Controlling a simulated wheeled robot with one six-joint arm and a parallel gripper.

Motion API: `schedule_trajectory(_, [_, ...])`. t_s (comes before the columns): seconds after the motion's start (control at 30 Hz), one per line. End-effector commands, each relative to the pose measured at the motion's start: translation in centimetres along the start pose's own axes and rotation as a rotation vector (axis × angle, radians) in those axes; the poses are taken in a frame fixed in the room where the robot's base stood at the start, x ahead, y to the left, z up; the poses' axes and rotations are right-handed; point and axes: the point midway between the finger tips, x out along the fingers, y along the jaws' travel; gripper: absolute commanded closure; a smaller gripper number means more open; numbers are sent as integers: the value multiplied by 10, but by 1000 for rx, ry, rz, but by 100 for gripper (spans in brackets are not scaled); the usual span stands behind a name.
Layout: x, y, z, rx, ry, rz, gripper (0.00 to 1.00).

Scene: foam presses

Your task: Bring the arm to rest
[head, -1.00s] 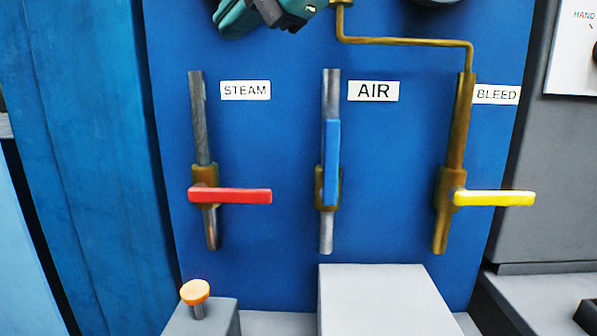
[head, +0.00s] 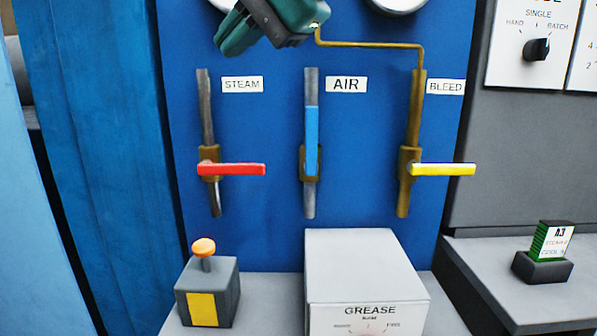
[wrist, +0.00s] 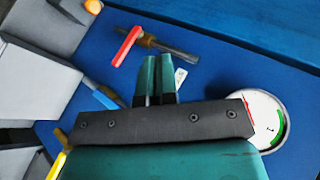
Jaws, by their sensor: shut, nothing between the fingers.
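My gripper (head: 232,36) is at the top of the head view, in front of the blue panel and above the STEAM label. In the wrist view its two green fingers (wrist: 157,62) lie close together, with nothing held. The blue panel (head: 260,225) carries three pipes with valves. The red STEAM handle (head: 236,169) is across its pipe. The blue AIR handle (head: 312,140) is in line with its pipe. The yellow BLEED handle (head: 444,169) is across its pipe. My gripper appears apart from all three handles.
A gauge (wrist: 266,122) sits beside my gripper in the wrist view. A grey GREASE box (head: 362,265) and an orange-knobbed box (head: 207,280) stand below the valves. A selector knob (head: 537,49) and a green A3 block (head: 553,241) are at right.

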Motion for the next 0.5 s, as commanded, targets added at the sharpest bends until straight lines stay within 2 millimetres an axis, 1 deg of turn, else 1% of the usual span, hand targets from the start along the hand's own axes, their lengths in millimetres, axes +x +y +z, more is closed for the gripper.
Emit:
schedule_trajectory(0.17, [-3, 30, -4, -87, -6, 69, 100])
schedule_trajectory(0.27, [-6, 56, -5, -157, -17, 121, 100])
schedule_trajectory(0.37, [-11, 88, -5, -239, -40, 181, 100])
schedule_trajectory(0.47, [-19, 127, 0, -337, -80, 250, 100])
schedule_trajectory(0.5, [-24, 146, 4, -383, -104, 280, 100])
